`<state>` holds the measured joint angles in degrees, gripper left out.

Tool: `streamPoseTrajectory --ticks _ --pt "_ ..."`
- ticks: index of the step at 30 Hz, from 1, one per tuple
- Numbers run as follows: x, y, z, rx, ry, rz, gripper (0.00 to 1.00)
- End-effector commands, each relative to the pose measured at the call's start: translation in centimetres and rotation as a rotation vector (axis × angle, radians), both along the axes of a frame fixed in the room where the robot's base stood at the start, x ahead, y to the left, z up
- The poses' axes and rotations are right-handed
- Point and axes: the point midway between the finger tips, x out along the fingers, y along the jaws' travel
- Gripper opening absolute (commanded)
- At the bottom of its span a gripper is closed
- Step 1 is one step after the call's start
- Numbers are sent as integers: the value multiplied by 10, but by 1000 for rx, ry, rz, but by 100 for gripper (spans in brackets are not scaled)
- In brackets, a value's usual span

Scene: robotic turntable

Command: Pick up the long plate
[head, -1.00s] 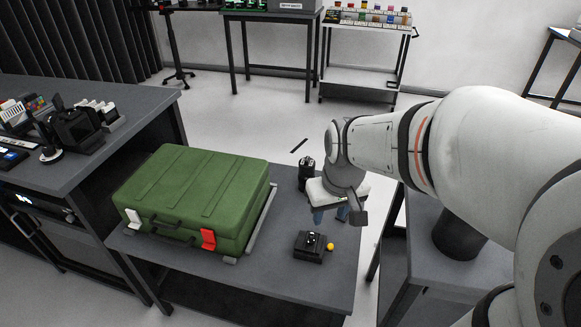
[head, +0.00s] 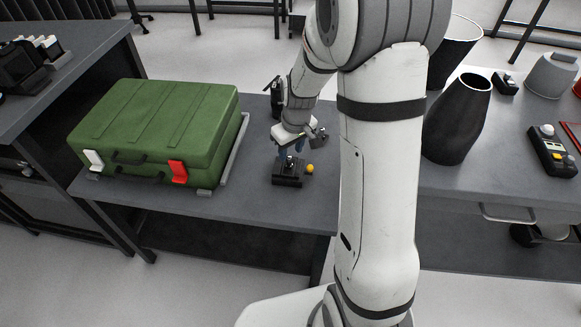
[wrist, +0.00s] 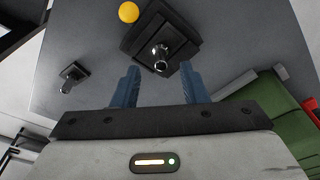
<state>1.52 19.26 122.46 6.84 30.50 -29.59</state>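No part is plainly a separate long plate. A black block (head: 288,174) with a metal knob on top sits on the grey table, beside a small yellow ball (head: 309,169). The wrist view also shows the block (wrist: 142,38) and the ball (wrist: 128,12). My gripper (head: 291,149) points down just above the block, in the head view at its far side. In the wrist view my gripper (wrist: 159,72) has its two blue fingers spread apart, with nothing held between them. The knob lies ahead of the gap. Whether the fingers touch the block cannot be told.
A large green case (head: 160,118) fills the table's left part. A small black device (head: 276,92) stands behind my gripper. A second table at right holds a black vase-like vessel (head: 458,120) and a yellow-buttoned device (head: 553,152). Bare table (head: 245,205) lies in front of the block.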

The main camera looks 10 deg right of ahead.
Motion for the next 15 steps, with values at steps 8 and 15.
streamPoseTrajectory --ticks 8,15 --pt "5 4 -40 0 3 -1 40" --pt "5 5 -40 1 1 0 38"
